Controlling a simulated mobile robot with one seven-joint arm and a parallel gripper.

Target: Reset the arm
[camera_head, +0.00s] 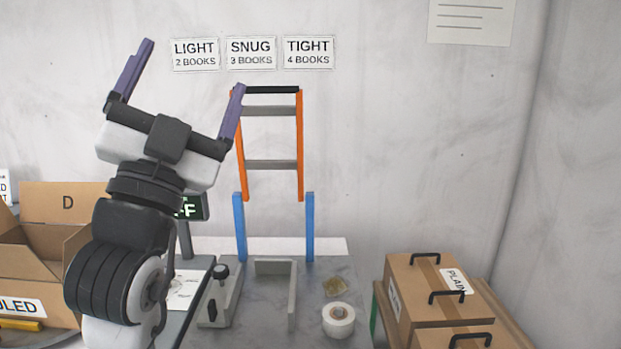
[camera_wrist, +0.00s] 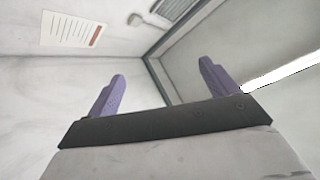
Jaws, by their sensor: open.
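My gripper (camera_head: 190,90) is raised in the left half of the head view, with its two purple fingers spread wide and pointing up. Nothing is between the fingers. In the wrist view the gripper (camera_wrist: 162,88) is also open and empty, facing the upper wall and ceiling. My arm hides part of the worktable and part of a dark sign with light letters.
A grey worktable (camera_head: 262,325) holds a clamp-like fixture (camera_head: 222,298) and a white tape roll (camera_head: 338,320). An orange and blue frame (camera_head: 300,150) stands behind. Cardboard boxes with black handles (camera_head: 420,290) are at right. An open carton (camera_head: 35,250) is at left.

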